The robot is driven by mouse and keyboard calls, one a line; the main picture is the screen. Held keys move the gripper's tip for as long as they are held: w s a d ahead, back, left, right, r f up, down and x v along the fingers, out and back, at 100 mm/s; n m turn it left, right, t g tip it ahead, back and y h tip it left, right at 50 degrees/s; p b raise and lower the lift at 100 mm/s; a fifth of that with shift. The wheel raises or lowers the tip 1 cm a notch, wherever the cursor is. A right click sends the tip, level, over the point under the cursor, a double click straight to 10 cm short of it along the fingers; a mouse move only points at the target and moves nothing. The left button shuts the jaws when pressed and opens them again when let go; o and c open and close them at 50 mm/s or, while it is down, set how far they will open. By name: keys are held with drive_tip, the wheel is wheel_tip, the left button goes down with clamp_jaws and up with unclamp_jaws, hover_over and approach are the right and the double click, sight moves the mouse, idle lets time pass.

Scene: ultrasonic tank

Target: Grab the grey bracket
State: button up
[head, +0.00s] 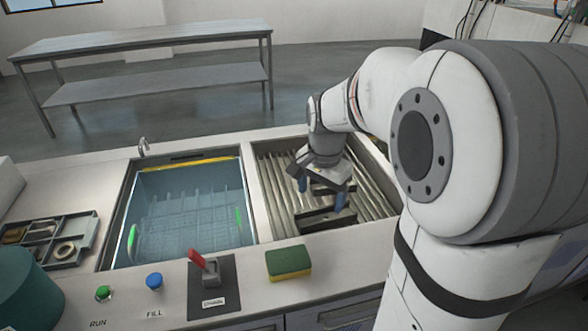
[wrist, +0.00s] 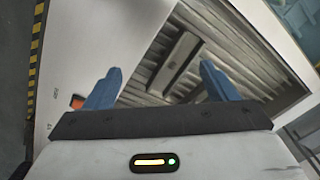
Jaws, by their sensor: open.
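A grey bracket (wrist: 176,62), a long bar with a small hole, lies on the ribbed floor of the right-hand basin in the wrist view. It shows beyond and between the blue fingertips of my gripper (wrist: 160,70). In the head view my gripper (head: 321,193) hangs over that basin, its blue fingers spread and nothing between them. A dark bar (head: 325,216) lies on the ribs just in front of the fingers there. Another dark shape is partly hidden by the gripper, so I cannot tell which is the bracket in that view.
The ribbed basin (head: 276,190) has raised walls around my gripper. Left of it is a water-filled tank (head: 190,205) with a wire rack. A green and yellow sponge (head: 288,262), a red lever (head: 198,259) and buttons sit on the front counter. A parts tray (head: 60,240) stands at left.

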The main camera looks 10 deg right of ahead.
sight(326, 211)
drive_tip(key=w+d+f+m+g+b, duration=0.1)
drive_tip(key=w+d+f+m+b, duration=0.1)
drive_tip(key=w+d+f+m, duration=0.55)
drive_tip(key=shift+n, duration=0.35)
drive_tip(key=f, duration=0.2)
drive_tip(key=a+f, duration=0.1)
drive_tip(key=f, duration=0.2)
drive_tip(key=w+a+f, duration=0.1)
drive_tip(key=f, duration=0.2)
drive_tip(key=shift+f, duration=0.2)
drive_tip(key=c, duration=1.4)
